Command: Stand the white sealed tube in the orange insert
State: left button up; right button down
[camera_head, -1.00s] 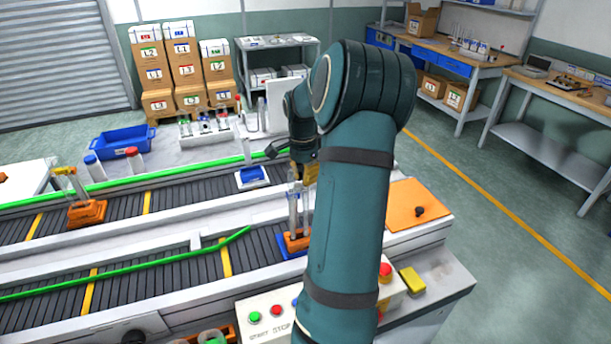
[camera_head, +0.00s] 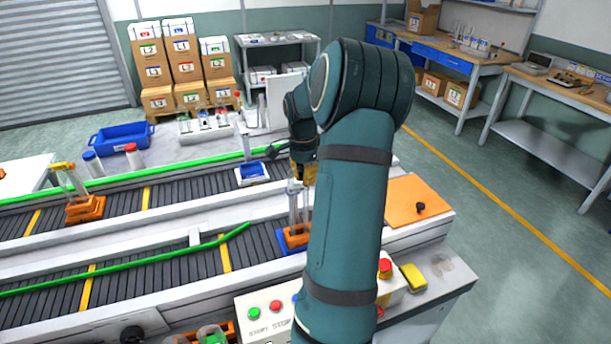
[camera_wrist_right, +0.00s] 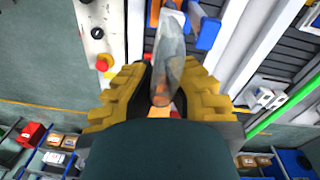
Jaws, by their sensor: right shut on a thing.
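My right gripper (camera_head: 303,172) is above the near conveyor, partly behind my own arm. In the wrist view its yellow fingers (camera_wrist_right: 165,92) are shut on a translucent whitish tube (camera_wrist_right: 170,62). The tube points away from the fingers. In the head view, clear upright tube shapes (camera_head: 294,205) show below the gripper, over an orange insert (camera_head: 296,237) in a blue base on the near conveyor. I cannot tell which shape is the held tube or whether it touches the insert. My left gripper is not in view.
Another orange holder (camera_head: 86,209) with tubes stands on the far conveyor at left, and a blue-and-white tray (camera_head: 253,173) is farther right. A green rail (camera_head: 130,264) runs along the near belt. A button panel (camera_head: 268,316) is at the front.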

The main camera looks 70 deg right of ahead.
jog(key=shift+f+b, duration=0.35)
jog(key=shift+f, duration=0.2)
dwell(0.4)
jog(key=c, duration=1.1)
grip_release()
jog(key=shift+o, duration=0.2)
jog(key=r, duration=1.2)
jog(key=shift+w, duration=0.35)
